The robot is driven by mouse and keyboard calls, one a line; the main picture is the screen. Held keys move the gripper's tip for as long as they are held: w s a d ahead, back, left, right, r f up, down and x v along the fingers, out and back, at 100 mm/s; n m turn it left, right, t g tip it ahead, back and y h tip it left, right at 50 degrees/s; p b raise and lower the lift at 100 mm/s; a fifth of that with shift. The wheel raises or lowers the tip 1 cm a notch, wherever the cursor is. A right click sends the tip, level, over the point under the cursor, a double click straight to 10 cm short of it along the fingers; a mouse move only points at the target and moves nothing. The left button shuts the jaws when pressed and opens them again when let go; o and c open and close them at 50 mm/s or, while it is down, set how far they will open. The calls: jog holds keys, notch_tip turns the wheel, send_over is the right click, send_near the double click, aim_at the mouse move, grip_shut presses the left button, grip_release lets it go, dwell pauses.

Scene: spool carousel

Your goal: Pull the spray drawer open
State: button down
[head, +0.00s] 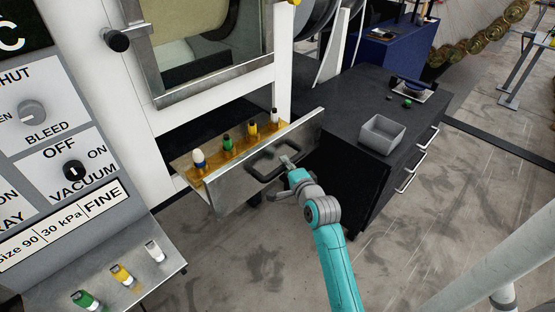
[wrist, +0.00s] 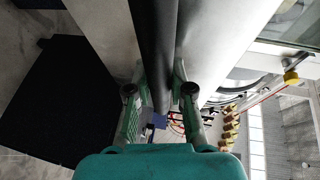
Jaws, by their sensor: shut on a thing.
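The spray drawer (head: 228,197) is a metal-fronted drawer below the white machine frame, and it stands out from the frame. Several bottles with blue, green, yellow and white tops stand in its yellowish tray (head: 186,160). A dark loop handle (head: 263,172) is on its front. My gripper (head: 288,162) is at the right part of this handle. In the wrist view my gripper (wrist: 160,88) has its two green fingers on either side of the dark handle bar (wrist: 155,45), shut on it. The drawer's front face shows pale behind the bar.
A dark cabinet (head: 345,110) with a grey open bin (head: 383,134) on top stands right of the drawer. A control panel (head: 55,150) with knobs is at the left. A lower shelf (head: 140,287) holds small bottles. Grey floor (head: 245,260) is clear in front.

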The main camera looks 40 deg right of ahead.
jog(key=shift+s, duration=1.25)
jog(key=c, duration=1)
grip_release()
jog(key=v, duration=1.2)
jog(key=shift+f, duration=0.1)
